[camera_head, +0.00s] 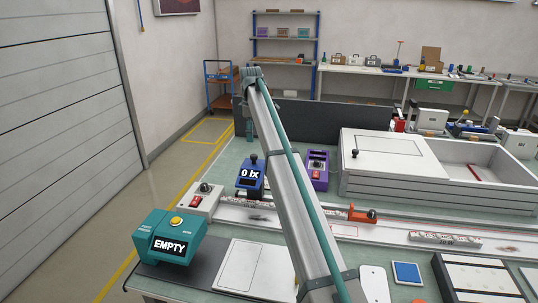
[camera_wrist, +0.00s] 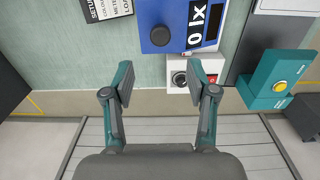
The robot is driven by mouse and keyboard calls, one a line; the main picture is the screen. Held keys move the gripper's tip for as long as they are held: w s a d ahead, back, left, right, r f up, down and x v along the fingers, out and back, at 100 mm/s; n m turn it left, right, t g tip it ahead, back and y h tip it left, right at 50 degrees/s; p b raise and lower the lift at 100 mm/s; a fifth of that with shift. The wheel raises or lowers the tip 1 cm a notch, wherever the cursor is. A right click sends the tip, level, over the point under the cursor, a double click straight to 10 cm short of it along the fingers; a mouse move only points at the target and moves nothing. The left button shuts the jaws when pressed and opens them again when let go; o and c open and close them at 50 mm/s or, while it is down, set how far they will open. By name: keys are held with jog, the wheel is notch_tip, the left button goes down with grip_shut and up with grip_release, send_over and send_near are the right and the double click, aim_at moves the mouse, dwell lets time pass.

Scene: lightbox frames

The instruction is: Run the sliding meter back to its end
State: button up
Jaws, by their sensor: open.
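The blue meter (camera_head: 250,184) reads "0 lx" and has a black knob on top. It stands near the left end of the long rail (camera_head: 400,236), close to the grey box with a red switch (camera_head: 205,200). In the wrist view the blue meter (camera_wrist: 178,14) is at the top, its black knob (camera_wrist: 160,36) ahead of the fingers. My gripper (camera_wrist: 165,78) is open and empty, its fingers apart and not touching the meter. The switch box also shows in the wrist view (camera_wrist: 180,96), partly behind the right finger.
A teal box reading "EMPTY" (camera_head: 167,238) stands at the front left. A purple box (camera_head: 318,172) is behind the rail. An orange block with a knob (camera_head: 360,214) sits farther right along it. A large white tray unit (camera_head: 400,190) fills the back right.

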aim_at(254, 155)
jog(key=shift+d, duration=0.3)
notch_tip(254, 155, down, 11)
jog(key=p, duration=0.3)
jog(key=shift+a+r, duration=0.1)
jog(key=shift+r, duration=0.1)
grip_shut()
